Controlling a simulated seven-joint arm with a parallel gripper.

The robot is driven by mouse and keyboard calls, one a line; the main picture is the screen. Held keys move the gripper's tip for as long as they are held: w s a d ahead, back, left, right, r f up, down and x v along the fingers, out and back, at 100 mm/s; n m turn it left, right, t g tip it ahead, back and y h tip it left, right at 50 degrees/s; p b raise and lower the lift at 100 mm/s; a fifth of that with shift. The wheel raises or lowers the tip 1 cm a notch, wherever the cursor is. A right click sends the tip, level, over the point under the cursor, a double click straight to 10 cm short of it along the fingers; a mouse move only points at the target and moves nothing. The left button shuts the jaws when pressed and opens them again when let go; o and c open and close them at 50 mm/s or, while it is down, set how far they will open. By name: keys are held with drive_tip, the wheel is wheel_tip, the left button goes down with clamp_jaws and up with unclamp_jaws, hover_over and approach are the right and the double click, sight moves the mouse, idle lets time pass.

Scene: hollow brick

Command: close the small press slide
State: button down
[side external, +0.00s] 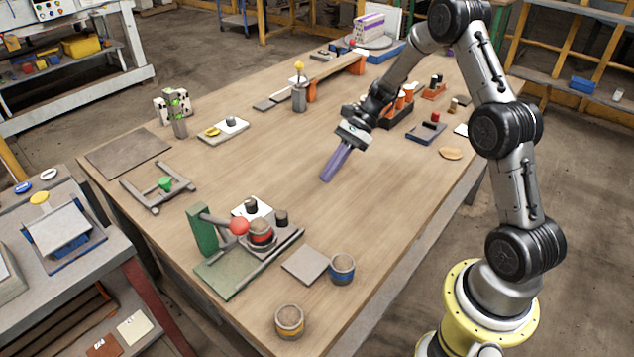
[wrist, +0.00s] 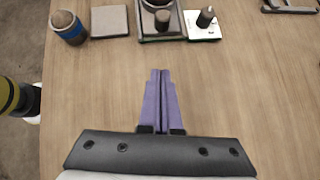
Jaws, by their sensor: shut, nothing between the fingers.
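The small press has a green upright (side external: 203,230), a lever with a red ball (side external: 239,226) and a green base plate (side external: 228,279) with dark rails, at the front left of the table. A round dark part with a red band (side external: 261,233) sits on the slide beside the ball. In the wrist view only part of the press (wrist: 160,38) shows at the top edge. My gripper (side external: 326,178) has purple fingers pointing down over bare table, behind and right of the press and apart from it. Its fingers (wrist: 160,75) are shut and empty.
A grey square plate (side external: 305,264), a blue-banded cup (side external: 342,269) and a yellow-banded cup (side external: 289,321) stand right of and in front of the press. A white block with a black knob (side external: 251,208) sits close behind it. Bare table lies between my gripper and the press.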

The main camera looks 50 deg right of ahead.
sight(271, 227)
drive_tip(key=x, duration=0.8)
drive_tip(key=shift+a+f, duration=0.1)
drive_tip(key=shift+a, duration=0.1)
drive_tip(key=shift+w+a+f, duration=0.1)
drive_tip(key=shift+w+a, duration=0.1)
drive_tip(key=shift+a, duration=1)
drive_tip(key=shift+w+a, duration=0.2)
drive_tip(key=shift+a, duration=0.6)
drive_tip(key=shift+a, duration=0.35)
drive_tip(key=a, duration=0.9)
drive_tip(key=shift+a, duration=0.15)
